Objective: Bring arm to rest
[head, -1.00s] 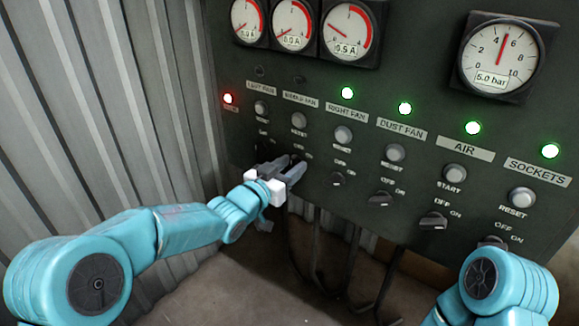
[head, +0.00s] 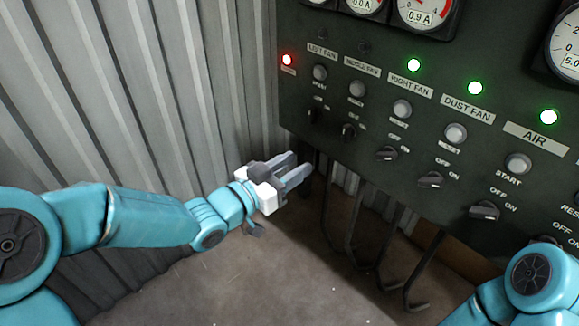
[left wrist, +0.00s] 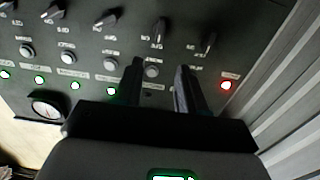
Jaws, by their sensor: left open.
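My left arm (head: 130,217) reaches in from the left in the head view. Its gripper (head: 300,172) is open and empty, just below and left of the control panel's lower edge, apart from the knobs. In the left wrist view the two dark fingers (left wrist: 160,85) stand apart with nothing between them, and the panel lies beyond. The dark control panel (head: 330,97) carries labelled rows of lamps, buttons and rotary knobs. My right arm (head: 530,285) shows only partly at the lower right in the head view; its gripper is out of view.
A corrugated metal wall (head: 130,100) stands behind and left of my left arm. Dark cables (head: 385,245) hang below the panel. The red lamp (head: 287,60) is lit at the left; the green lamp (head: 414,65) and others rightward are lit. Open floor (head: 270,290) lies below.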

